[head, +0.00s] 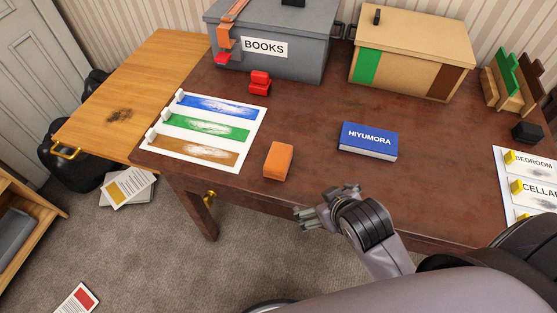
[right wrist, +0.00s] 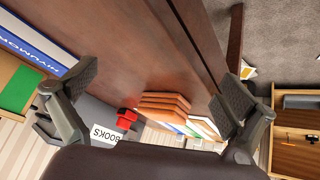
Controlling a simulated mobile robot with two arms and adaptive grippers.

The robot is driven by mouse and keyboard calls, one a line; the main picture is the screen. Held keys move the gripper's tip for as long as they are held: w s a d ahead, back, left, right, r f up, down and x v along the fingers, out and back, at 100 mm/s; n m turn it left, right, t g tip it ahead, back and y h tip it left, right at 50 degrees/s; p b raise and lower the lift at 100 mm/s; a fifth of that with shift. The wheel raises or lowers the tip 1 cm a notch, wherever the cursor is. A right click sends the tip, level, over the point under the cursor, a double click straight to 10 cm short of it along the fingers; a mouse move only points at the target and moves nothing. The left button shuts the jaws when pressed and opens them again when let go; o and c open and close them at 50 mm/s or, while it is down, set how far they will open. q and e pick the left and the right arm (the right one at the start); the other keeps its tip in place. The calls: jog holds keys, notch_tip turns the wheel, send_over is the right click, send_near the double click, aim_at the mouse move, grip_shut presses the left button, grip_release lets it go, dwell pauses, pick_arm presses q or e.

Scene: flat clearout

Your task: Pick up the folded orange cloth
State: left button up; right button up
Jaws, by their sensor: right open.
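The folded orange cloth (head: 278,161) lies near the front edge of the dark wooden desk, left of the blue HIYUMORA book. In the right wrist view the folded cloth (right wrist: 163,108) shows as orange layers, lying ahead between the two spread fingers. My right gripper (head: 314,214) is just off the desk's front edge, below and right of the cloth in the head view. My left gripper is not in view.
The blue book (head: 368,142) lies right of the cloth. A white board with coloured stripes (head: 250,141) is to its left. A red object (head: 260,83), the grey BOOKS box (head: 223,62) and a cardboard box (head: 400,79) stand behind. Bare desk (head: 317,117) lies between.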

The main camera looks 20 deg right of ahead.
jog(key=w+a+r+n+t+y, duration=0.1)
jog(key=w+a+r+n+t, duration=0.2)
jog(key=w+r+t, duration=0.5)
jog(key=w+a+r+n+t+y, duration=0.2)
jog(key=w+a+r+n+t, duration=0.15)
jog(key=w+r, duration=0.8)
jog(key=s+a+r+n+y, duration=0.4)
jog(key=a+r+n+y, duration=0.75)
jog(key=r+n, duration=0.2)
jog(key=s+a+n+g+y, duration=0.6)
jog(key=a+n+g+y, duration=0.25)
jog(key=n+g, duration=0.75)
jog(key=n+g+h, duration=0.3)
jog(key=n+h, duration=0.6)
jog(key=h, duration=1.3)
send_near(279, 156)
notch_tip(279, 156, down, 6)
jog(key=shift+s+a+r+p, duration=0.1)
jog(key=shift+s+p, duration=0.05)
jog(key=shift+p, duration=0.4)
jog(key=shift+a+f+p, duration=0.1)
jog(key=shift+f+p, duration=0.5)
jog(key=shift+f, duration=2.1)
